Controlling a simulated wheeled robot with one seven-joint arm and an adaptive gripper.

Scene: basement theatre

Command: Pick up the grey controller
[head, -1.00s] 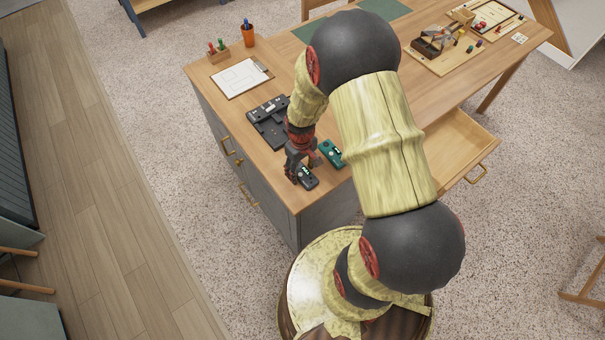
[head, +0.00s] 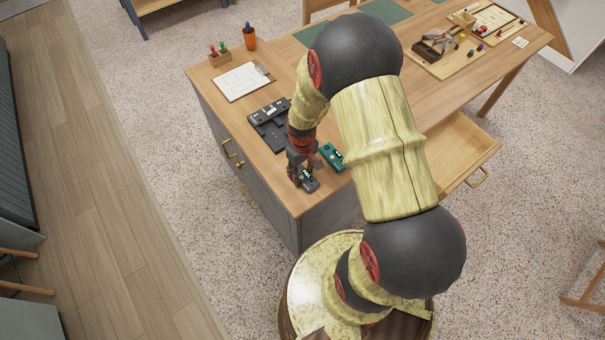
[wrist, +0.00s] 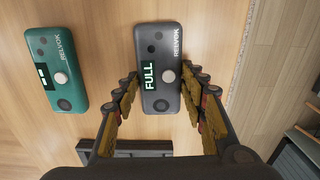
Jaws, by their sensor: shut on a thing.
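The grey controller (wrist: 161,45) is a dark grey box with a round knob and a lit display reading "FULL". It lies between the two fingers of my gripper (wrist: 163,77) in the wrist view, and they are shut on its sides. In the head view the controller (head: 310,181) shows at the desk's near corner, partly hidden by my gripper (head: 301,178). I cannot tell whether it is off the desk top. A similar green controller (wrist: 57,68) lies apart to its left in the wrist view; it also shows in the head view (head: 332,157).
A black device (head: 268,128) lies on the desk (head: 285,80) behind my gripper. A clipboard (head: 243,82), an orange cup (head: 249,42) and a small wooden holder (head: 219,55) stand farther back. A drawer (head: 462,150) is open at right. The desk's edge is close to the grey controller.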

